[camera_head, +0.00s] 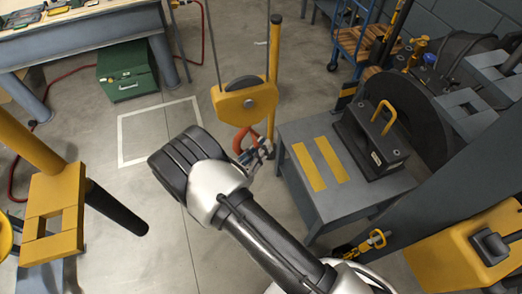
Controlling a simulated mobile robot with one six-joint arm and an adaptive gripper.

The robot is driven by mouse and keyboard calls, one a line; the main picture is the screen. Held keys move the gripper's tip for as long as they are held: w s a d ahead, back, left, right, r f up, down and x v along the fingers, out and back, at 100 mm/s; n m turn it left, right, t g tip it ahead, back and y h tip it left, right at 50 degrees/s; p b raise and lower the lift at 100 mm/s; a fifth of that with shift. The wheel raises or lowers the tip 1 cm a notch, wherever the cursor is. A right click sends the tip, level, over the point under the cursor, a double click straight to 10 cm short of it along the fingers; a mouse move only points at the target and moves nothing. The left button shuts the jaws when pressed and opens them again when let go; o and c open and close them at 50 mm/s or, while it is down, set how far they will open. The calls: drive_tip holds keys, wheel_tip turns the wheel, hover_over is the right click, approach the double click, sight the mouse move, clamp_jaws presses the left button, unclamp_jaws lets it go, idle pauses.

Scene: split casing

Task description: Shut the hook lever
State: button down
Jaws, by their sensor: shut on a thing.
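A yellow hoist block (245,101) hangs on cables near the middle of the camera_head view. Below it hangs an orange-red hook (239,140), seen partly from the side. My gripper (265,147) is at the right side of the hook, just under the block. Its small grey fingers are shut at the hook's lever, which is mostly hidden by them. I cannot tell from this view how far the lever stands from the hook's tip. My arm comes up from the bottom, and its black and white wrist covers the floor left of the hook.
A grey table (333,195) with yellow strips stands right of the hook, bearing a black block (374,146) with a yellow handle. A yellow post (273,60) rises close behind the gripper. A green toolbox (127,72) and a white floor square (125,140) lie to the left.

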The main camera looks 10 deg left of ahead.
idle(0.4)
drive_tip(key=c, duration=1.7)
unclamp_jaws()
drive_tip(key=v, duration=0.7)
drive_tip(key=shift+s+a, duration=0.1)
drive_tip(key=shift+s, duration=0.15)
drive_tip(key=shift+f, duration=0.1)
